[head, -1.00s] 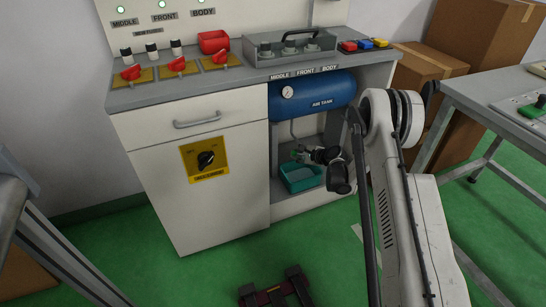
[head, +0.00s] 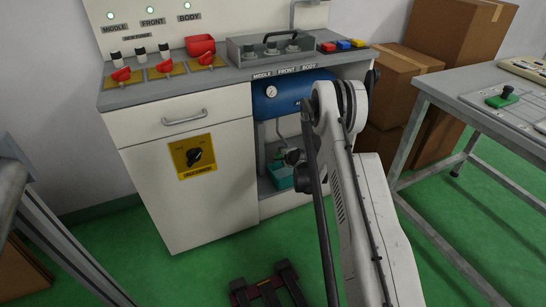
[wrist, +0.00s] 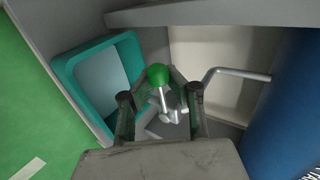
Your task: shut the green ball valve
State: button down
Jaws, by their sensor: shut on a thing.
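The valve's round green knob (wrist: 158,74) sits on a metal lever in the wrist view, below the blue air tank (head: 285,97) in the cabinet's open bay. My gripper (wrist: 160,92) is around the knob and lever, one finger on each side, and is shut on it. The exact contact of the fingertips is hard to make out. In the head view my arm hides much of the bay, and the valve is small and mostly hidden.
A teal bin (wrist: 68,68) stands beside the valve. A metal pipe (wrist: 235,73) bends close on the valve's right. The cabinet (head: 195,200) has a drawer and a black rotary switch (head: 194,157). A grey table (head: 440,88) stands at the right.

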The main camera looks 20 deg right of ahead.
dwell(0.3)
jog(key=c, duration=1.6)
grip_release()
jog(key=shift+o, duration=0.2)
jog(key=shift+s, duration=0.1)
jog(key=v, duration=1.2)
jog(key=shift+d, duration=0.1)
